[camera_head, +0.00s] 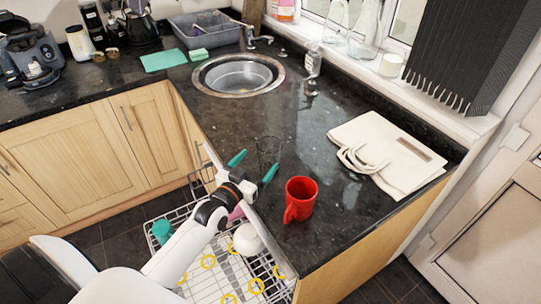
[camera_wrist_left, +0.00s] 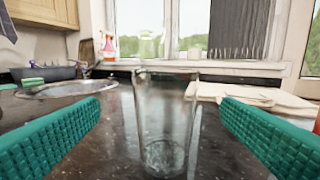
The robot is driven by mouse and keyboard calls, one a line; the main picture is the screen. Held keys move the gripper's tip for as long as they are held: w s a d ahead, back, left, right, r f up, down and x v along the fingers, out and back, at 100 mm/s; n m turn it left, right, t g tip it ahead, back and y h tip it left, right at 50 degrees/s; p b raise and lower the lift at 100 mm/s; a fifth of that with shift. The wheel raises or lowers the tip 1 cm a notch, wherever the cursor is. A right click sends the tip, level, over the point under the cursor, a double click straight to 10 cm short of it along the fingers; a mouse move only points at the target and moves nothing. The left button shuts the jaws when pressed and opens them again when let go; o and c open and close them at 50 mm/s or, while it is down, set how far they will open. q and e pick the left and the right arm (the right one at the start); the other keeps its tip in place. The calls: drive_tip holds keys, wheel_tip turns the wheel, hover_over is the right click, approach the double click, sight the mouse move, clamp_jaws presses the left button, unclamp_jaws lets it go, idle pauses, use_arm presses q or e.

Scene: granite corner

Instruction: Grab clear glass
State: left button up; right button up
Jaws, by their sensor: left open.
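The clear glass (camera_head: 268,152) stands upright on the dark granite counter. It is see-through and faint in the head view. In the left wrist view the glass (camera_wrist_left: 165,125) stands near the middle, between the two green finger pads. My left gripper (camera_head: 254,167) is open, with one finger to the left of the glass and one to the right. The pads look apart from the glass on both sides. My right gripper is not in view.
A red mug (camera_head: 300,199) stands close to the right finger, near the counter edge. A cream cloth bag (camera_head: 390,153) lies at right. The round sink (camera_head: 238,75) is behind. An open dishwasher rack (camera_head: 205,285) lies below the counter edge.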

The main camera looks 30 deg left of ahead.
sight(274, 146)
use_arm(q)
drive_tip(key=w, duration=0.3)
drive_tip(key=shift+d, duration=0.15)
drive_tip(key=w, duration=0.1)
drive_tip(key=w+p, duration=0.1)
drive_tip(key=w, duration=0.1)
drive_tip(key=w+p, duration=0.1)
drive_tip(key=shift+w+d, duration=0.35)
drive_tip(key=shift+w, duration=0.3)
drive_tip(key=shift+c, duration=0.4)
drive_tip(key=shift+s, duration=0.1)
drive_tip(key=shift+c, duration=1.4)
drive_tip(key=c, duration=0.8)
